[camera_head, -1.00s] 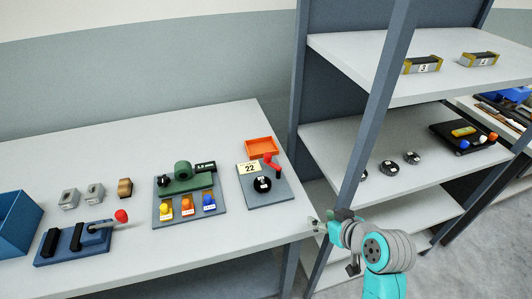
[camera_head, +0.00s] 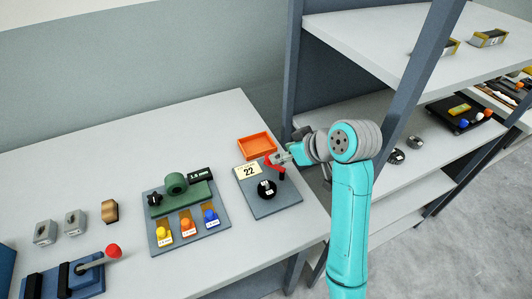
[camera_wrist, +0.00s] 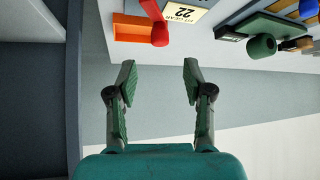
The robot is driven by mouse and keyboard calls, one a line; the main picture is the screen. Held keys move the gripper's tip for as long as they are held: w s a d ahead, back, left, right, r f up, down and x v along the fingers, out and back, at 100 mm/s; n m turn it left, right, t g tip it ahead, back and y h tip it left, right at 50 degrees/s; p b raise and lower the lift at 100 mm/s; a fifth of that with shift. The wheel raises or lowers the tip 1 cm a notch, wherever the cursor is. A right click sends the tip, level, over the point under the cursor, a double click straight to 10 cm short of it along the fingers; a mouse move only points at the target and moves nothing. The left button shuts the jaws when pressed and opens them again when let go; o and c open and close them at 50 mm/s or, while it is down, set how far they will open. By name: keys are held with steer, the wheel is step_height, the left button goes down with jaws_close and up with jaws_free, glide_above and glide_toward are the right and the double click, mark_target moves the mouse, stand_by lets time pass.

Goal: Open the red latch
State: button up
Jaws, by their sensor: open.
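A red lever (camera_head: 278,172) stands on a grey plate (camera_head: 286,197) at the table's right end, beside a card reading 22 and a black knob. My gripper (camera_head: 283,158) is right at this lever in the head view and partly hides it. In the wrist view the red lever (camera_wrist: 159,34) lies beyond the open, empty fingers (camera_wrist: 157,75), with a gap between. Contact cannot be told from the head view. A second red part, a round knob (camera_head: 113,251) on a metal lever, sits on a blue base (camera_head: 86,284) at the far left, away from my gripper.
An orange tray (camera_head: 257,146) lies just behind the red lever. A green device (camera_head: 176,196) with several coloured knobs stands to its left. A shelf upright (camera_head: 290,75) rises close behind my gripper. Bare table lies at the front.

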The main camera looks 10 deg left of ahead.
mark_target(269, 155)
steer(key=x, duration=0.8)
steer(key=shift+a+f, duration=0.15)
steer(key=shift+a, duration=0.05)
jaws_close()
